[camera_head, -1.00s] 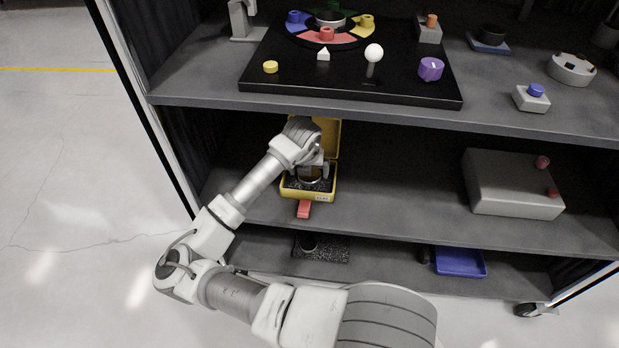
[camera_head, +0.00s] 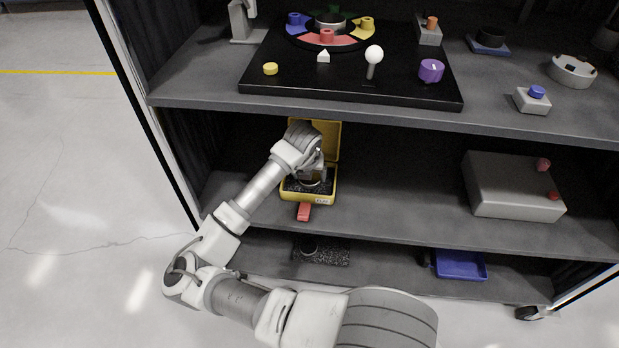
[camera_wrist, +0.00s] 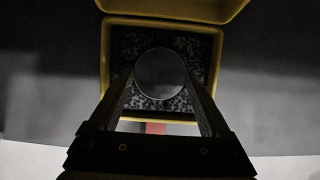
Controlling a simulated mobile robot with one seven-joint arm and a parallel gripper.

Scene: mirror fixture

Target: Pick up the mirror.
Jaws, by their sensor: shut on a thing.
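The mirror (camera_wrist: 160,73) is a round grey disc in the wrist view, between the two fingertips of my gripper (camera_wrist: 160,80). The fingers reach its left and right edges and are shut on it. Behind it is the speckled dark lining of an open yellow case (camera_wrist: 104,70). In the head view my gripper (camera_head: 314,178) is over the same yellow case (camera_head: 322,200) on the middle shelf, and my wrist hides part of the case and most of the mirror. I cannot tell how far the mirror is above the lining.
The case's raised lid (camera_head: 330,135) stands behind my wrist. A red tab (camera_head: 304,211) is at the case's front. The upper shelf (camera_head: 200,90) hangs over the work area. A grey box (camera_head: 510,185) stands far right; the shelf between is clear.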

